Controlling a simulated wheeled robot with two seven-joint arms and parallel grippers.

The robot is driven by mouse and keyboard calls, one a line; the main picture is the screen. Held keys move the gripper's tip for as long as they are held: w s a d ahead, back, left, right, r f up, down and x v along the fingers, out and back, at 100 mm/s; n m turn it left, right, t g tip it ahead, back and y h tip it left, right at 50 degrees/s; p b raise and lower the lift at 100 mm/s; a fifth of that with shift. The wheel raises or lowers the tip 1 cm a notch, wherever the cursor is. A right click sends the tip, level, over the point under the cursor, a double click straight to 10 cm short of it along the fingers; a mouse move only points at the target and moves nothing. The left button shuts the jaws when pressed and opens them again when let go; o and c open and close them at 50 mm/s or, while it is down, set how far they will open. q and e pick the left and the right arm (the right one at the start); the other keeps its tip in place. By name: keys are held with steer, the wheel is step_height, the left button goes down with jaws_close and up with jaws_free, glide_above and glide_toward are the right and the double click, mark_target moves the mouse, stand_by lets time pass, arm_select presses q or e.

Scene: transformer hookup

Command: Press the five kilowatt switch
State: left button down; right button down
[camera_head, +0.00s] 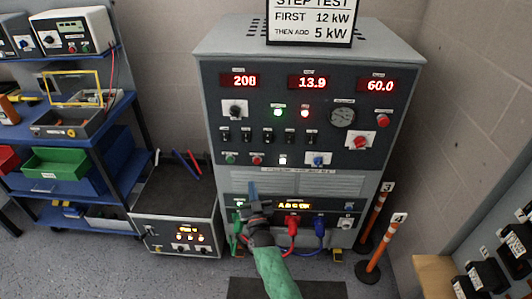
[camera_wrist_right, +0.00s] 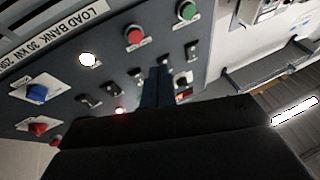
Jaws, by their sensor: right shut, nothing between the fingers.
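The load bank cabinet (camera_head: 300,72) stands in the middle of the head view. A row of small black switches (camera_head: 267,136) crosses its panel; their labels are too small to read, so I cannot tell which is the five kilowatt one. In the right wrist view the switches (camera_wrist_right: 112,88) appear rotated, with the fingertips in front of part of the row. My right gripper (camera_head: 253,190) is shut and empty, in front of the lower panel, its blue fingertips pointing up, below the switch row in the head view. The wrist view also shows its fingers (camera_wrist_right: 157,86). Contact cannot be told. My left gripper is out of view.
The displays read 208, 13.9 and 60.0 (camera_head: 380,86). A sign (camera_head: 312,24) on top says first 12 kW, then add 5 kW. Red and blue plugs (camera_head: 292,222) sit low on the cabinet. Orange posts (camera_head: 380,240) stand right; a blue shelf (camera_head: 100,135) stands left.

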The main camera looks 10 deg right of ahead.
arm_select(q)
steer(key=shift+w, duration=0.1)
arm_select(e)
steer(key=s+d+r+m+t+h, duration=0.2)
steer(key=s+d+r+h, duration=0.1)
steer(key=h, duration=0.3)
steer(key=shift+s+d+r, duration=0.2)
steer(key=shift+d+r, duration=0.05)
steer(key=shift+r, duration=0.45)
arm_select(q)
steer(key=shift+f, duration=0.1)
arm_select(e)
steer(key=shift+r, duration=0.1)
